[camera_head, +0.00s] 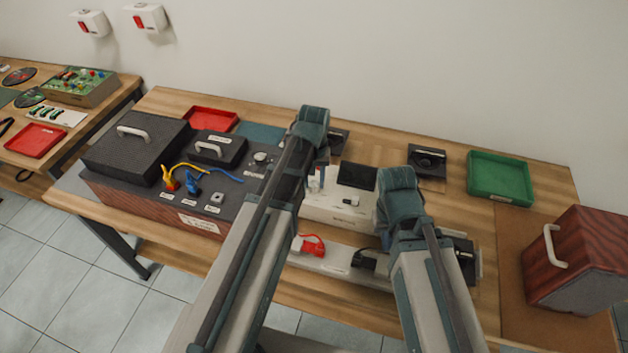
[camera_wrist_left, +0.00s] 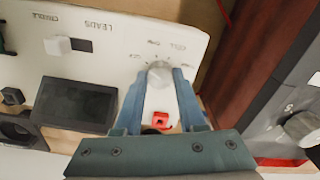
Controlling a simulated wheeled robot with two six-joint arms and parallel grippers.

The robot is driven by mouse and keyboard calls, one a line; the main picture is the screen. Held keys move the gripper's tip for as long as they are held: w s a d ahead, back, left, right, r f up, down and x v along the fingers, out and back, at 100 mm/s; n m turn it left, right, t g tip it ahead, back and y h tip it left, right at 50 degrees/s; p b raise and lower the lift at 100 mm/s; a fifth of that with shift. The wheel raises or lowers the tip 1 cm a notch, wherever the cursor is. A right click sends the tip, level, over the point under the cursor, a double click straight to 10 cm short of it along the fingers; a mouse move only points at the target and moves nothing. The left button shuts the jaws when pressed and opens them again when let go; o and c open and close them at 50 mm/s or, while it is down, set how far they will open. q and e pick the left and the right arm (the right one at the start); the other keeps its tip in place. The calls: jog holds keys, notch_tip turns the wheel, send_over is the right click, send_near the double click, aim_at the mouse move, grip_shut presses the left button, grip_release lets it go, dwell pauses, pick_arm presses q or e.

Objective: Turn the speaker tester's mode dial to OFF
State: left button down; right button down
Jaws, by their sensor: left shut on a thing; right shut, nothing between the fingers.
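The speaker tester (camera_head: 325,208) is a white panel with a dark screen (camera_head: 356,176), in the middle of the bench. In the left wrist view the tester (camera_wrist_left: 110,22) appears upside down, with its screen (camera_wrist_left: 75,104) at left. My left gripper (camera_wrist_left: 159,74) is shut on the round pale mode dial (camera_wrist_left: 160,72), one finger on each side. The printed labels around the dial are partly legible; its pointer direction is unclear. In the head view my left arm hides the dial. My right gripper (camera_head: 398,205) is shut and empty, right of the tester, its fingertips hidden.
A dark wood-sided amplifier (camera_head: 160,205) with a knob (camera_head: 262,157) and leads stands close left of the tester. A red clip (camera_head: 312,246) lies on the front strip. A green tray (camera_head: 500,178) and wooden speaker box (camera_head: 580,260) are at right.

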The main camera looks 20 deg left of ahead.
aim_at(314, 184)
pick_arm(q)
jog(key=shift+n, duration=0.7)
jog(key=shift+c, duration=2.4)
grip_release()
jog(key=shift+r, duration=0.1)
pick_arm(e)
jog(key=shift+r, duration=0.15)
pick_arm(q)
notch_tip(314, 184, up, 14)
jog(key=p, duration=1.3)
jog(key=shift+f+p, duration=0.2)
jog(key=shift+p, duration=0.2)
pick_arm(e)
notch_tip(314, 184, up, 14)
jog(key=shift+f, duration=0.2)
jog(key=shift+f, duration=0.1)
